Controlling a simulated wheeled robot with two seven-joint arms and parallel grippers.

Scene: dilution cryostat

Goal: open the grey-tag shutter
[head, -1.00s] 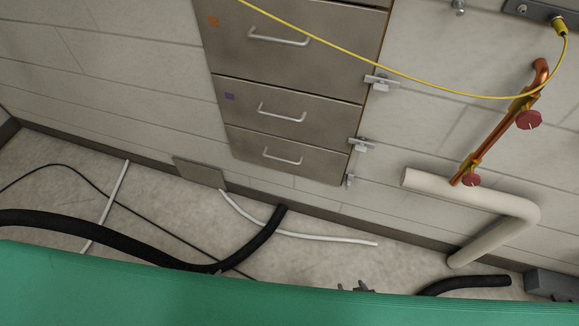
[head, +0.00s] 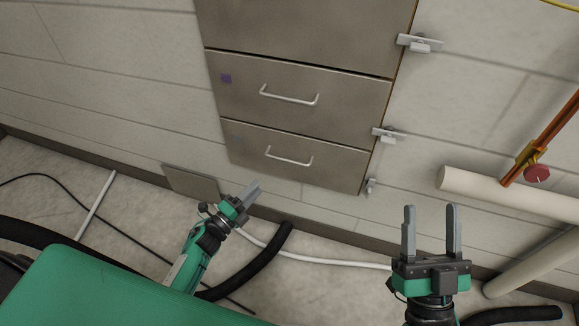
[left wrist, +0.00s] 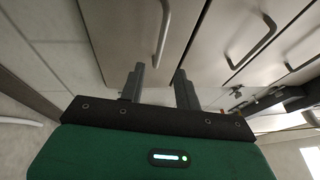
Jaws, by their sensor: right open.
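The grey-tag shutter (head: 310,168) is the lowest of the stacked metal fronts in the head view, and it is shut. Its tag (head: 236,142) is faint grey at the upper left. Its pale bar handle (head: 289,158) is in the middle. My left gripper (head: 255,187) is below and left of that handle, apart from it. In the left wrist view my left gripper (left wrist: 158,76) has its fingers apart and empty, with a bar handle (left wrist: 161,35) ahead between the fingertips. My right gripper (head: 430,208) is open and empty, right of the shutter and pointing up.
The purple-tag shutter (head: 300,92) is above, also shut. Small metal latches (head: 388,134) line the right edge. A pale pipe (head: 500,190) and a red-valved copper pipe (head: 537,173) are at the right. A black hose (head: 265,258) and white hose (head: 320,262) lie on the floor.

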